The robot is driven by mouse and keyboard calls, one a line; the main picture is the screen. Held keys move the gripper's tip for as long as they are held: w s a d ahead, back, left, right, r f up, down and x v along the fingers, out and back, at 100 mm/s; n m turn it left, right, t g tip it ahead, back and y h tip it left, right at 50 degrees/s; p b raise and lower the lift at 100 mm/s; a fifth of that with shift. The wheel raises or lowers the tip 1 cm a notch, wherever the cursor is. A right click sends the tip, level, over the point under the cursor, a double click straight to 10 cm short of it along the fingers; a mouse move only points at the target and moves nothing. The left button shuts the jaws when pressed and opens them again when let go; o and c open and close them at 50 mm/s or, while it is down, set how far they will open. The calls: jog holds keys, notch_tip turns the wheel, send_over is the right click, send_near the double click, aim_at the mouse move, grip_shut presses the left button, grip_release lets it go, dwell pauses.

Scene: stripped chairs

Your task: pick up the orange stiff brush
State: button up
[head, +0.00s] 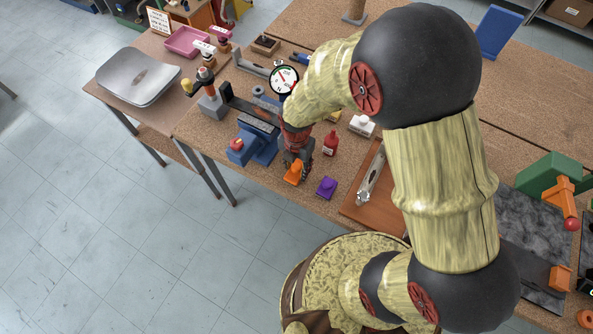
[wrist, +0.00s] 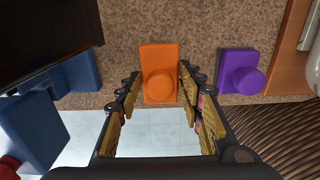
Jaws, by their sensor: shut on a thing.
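The orange stiff brush (head: 293,175) is at the front edge of the brown workbench, just under my gripper (head: 298,154). In the wrist view the orange brush (wrist: 158,72) shows its flat block and round knob, between the two fingers of my gripper (wrist: 159,88). The fingers are shut on its sides. The bristles are hidden below the block. I cannot tell whether it touches the bench or is slightly raised.
A purple brush-like block (head: 327,187) stands close on the right. Open floor lies before the bench edge.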

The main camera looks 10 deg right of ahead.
notch_tip(320, 180, up, 28)
jog(key=p, duration=0.4)
dwell(0.5)
jog(key=o, duration=0.6)
jog(key=c, duration=0.4)
